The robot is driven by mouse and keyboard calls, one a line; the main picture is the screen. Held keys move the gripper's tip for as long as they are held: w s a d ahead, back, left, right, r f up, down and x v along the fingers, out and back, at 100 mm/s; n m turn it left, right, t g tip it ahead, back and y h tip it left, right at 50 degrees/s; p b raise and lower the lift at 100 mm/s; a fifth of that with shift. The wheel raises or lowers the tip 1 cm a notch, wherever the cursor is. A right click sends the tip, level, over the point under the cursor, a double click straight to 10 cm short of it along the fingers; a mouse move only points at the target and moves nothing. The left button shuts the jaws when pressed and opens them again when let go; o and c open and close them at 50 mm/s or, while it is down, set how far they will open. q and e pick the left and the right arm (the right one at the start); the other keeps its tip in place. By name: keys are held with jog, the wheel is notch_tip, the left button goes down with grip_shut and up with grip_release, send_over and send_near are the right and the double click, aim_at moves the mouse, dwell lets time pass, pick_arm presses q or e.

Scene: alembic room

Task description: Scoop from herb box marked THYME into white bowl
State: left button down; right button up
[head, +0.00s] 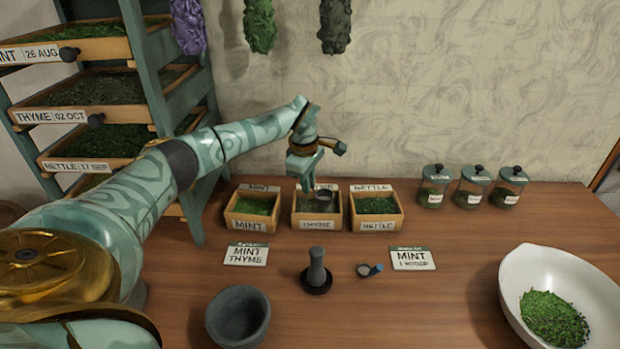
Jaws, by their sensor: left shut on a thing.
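The herb box marked THYME (317,224) stands on the table between the MINT and NETTLE boxes. My left gripper (305,182) is above its back part, pointing down and shut on a scoop. The scoop's small grey cup (325,198) shows just right of the fingers, over the box. I cannot tell whether it touches the herbs or holds any. The gripper partly hides the box's back label. The white bowl (590,275) is at the right edge, partly cut off, with chopped green herbs (553,318) inside. My right gripper is out of view.
The MINT box (252,226) and NETTLE box (376,225) flank the THYME box. Lidded jars (472,188) stand behind. A drawer rack (130,100) is left.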

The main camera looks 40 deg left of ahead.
pick_arm(q)
notch_tip(320, 180, down, 4)
jog(key=shift+f+b, duration=0.1)
jog(key=shift+b, duration=0.55)
jog(key=shift+f, duration=0.4)
dwell(0.4)
jog(key=shift+s+a+p, duration=0.55)
jog(key=shift+s+a, duration=0.25)
jog(key=shift+a, duration=0.1)
